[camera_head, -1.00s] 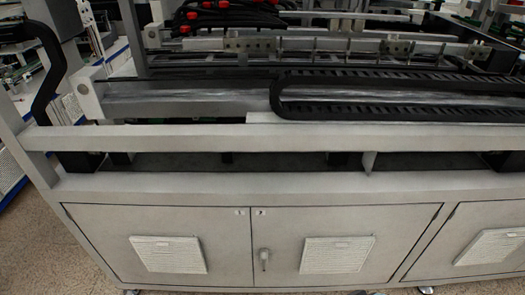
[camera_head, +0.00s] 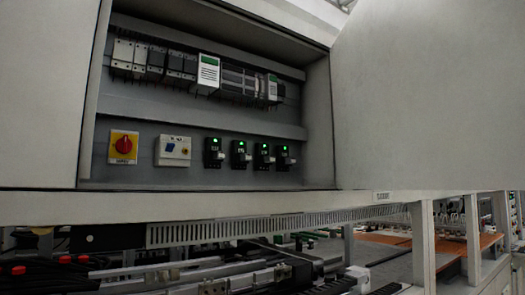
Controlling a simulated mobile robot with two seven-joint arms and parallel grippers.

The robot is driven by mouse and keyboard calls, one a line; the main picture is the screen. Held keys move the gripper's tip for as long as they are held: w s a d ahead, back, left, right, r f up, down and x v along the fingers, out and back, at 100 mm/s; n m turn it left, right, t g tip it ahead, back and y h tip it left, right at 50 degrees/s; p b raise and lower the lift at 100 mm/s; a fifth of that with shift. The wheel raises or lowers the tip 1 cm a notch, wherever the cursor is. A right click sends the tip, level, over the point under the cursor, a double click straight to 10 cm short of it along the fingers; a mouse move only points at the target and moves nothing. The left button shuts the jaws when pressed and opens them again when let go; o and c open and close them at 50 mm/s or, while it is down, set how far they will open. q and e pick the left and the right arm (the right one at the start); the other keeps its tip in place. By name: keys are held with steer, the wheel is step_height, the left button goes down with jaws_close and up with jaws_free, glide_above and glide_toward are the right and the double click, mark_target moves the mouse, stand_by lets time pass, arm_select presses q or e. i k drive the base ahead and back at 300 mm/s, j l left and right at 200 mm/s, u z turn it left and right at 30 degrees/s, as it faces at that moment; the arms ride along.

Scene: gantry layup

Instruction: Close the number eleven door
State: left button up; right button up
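An electrical cabinet (camera_head: 200,116) stands open in the head view, its inside showing. A large plain grey panel (camera_head: 430,95) to the right of the opening looks like a door swung open. Another pale panel (camera_head: 40,95) borders the opening on the left; I cannot tell whether it is a door too. Neither of my grippers is in view.
Inside the cabinet are a red rotary switch (camera_head: 124,146) on a yellow plate, a white switch box (camera_head: 172,151) and several black modules with green lights. Below are a slotted rail (camera_head: 240,229), gantry parts, an upright post (camera_head: 423,245) and an orange surface (camera_head: 388,239).

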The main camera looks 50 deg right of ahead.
mark_target(428, 94)
steer(key=k+l+z, duration=0.5)
steer(key=l+z, duration=0.15)
steer(key=l, duration=0.5)
steer(key=l+z, duration=0.3)
steer(key=l, duration=0.6)
